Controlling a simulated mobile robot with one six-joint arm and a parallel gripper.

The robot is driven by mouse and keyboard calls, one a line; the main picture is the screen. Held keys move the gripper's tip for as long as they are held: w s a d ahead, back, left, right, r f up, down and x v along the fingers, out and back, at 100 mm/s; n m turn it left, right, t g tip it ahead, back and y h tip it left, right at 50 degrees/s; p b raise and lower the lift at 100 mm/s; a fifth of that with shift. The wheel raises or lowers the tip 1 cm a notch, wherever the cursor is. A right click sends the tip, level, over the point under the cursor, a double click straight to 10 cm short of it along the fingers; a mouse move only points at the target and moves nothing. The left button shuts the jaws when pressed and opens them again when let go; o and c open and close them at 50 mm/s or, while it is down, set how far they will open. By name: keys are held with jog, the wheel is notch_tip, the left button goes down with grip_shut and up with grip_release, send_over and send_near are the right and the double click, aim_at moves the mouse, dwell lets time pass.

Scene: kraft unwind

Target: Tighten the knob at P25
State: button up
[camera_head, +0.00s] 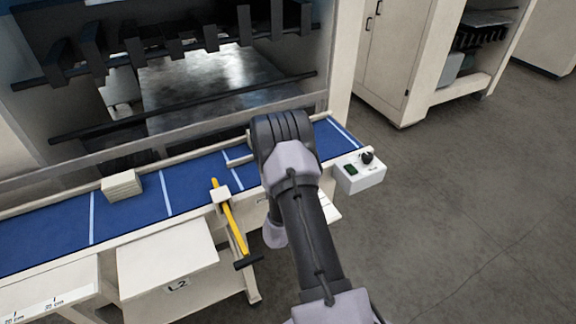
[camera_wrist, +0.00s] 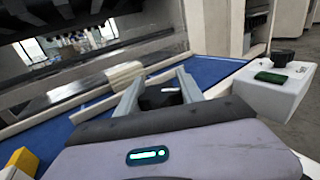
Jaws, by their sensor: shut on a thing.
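In the wrist view my gripper (camera_wrist: 158,90) has its two grey fingers on either side of a black knob (camera_wrist: 158,100) with a pale mark on its top. The fingers are shut on this knob, which sits at the edge of the blue belt table. In the head view my arm hides the knob and the fingertips. No P25 label can be read in either view.
A white control box (camera_head: 361,175) with a green button and another black knob (camera_head: 367,157) stands right of my arm. A yellow-handled lever (camera_head: 231,217) is to its left. A cream block stack (camera_head: 121,186) rests on the blue belt (camera_head: 190,183). Floor at right is clear.

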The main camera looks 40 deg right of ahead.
jog(key=shift+w+r, duration=0.1)
jog(key=shift+r, duration=0.1)
jog(key=o, duration=1.4)
jog(key=shift+f, duration=0.1)
jog(key=b+v, duration=0.1)
jog(key=v, duration=1.6)
jog(key=shift+a, duration=0.2)
